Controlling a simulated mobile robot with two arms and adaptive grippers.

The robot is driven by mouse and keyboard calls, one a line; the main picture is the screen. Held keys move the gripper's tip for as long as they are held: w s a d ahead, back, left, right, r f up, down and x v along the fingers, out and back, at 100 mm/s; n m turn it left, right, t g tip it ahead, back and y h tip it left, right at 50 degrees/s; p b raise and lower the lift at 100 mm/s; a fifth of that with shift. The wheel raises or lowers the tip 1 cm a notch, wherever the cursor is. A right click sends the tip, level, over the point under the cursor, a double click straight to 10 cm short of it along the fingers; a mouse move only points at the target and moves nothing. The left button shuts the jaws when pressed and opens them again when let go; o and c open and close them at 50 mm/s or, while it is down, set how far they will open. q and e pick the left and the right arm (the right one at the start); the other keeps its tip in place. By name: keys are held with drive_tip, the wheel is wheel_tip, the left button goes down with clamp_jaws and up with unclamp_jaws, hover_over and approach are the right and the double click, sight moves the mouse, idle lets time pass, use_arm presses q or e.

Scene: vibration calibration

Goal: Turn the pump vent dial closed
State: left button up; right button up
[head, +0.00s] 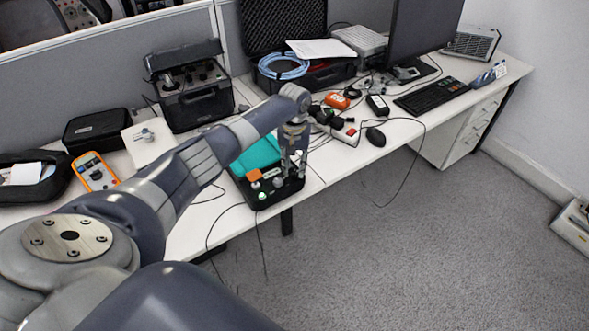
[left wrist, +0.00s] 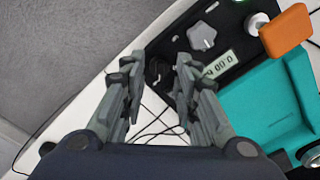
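The pump is a black box with a teal tray (head: 257,154), at the table's front edge in the head view. In the left wrist view its black panel carries a light grey lobed dial (left wrist: 202,37), a small display (left wrist: 219,66) and a dark round part (left wrist: 158,70), partly hidden by my fingers. I cannot tell which is the vent dial. My left gripper (head: 293,172) points down over the panel's right end. In the left wrist view the left gripper (left wrist: 159,66) is open, its fingers on either side of the dark part; contact cannot be told. My right gripper is not in view.
An orange block (left wrist: 286,31) sits beside the teal tray (left wrist: 270,105). A multimeter (head: 95,172) lies left, a black instrument case (head: 197,104) behind. A power strip (head: 345,132), mouse (head: 375,137) and keyboard (head: 431,95) lie right. Cables hang over the front edge.

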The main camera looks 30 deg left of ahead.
sight(295, 174)
use_arm(q)
drive_tip(key=shift+f, duration=1.25)
clamp_jaws()
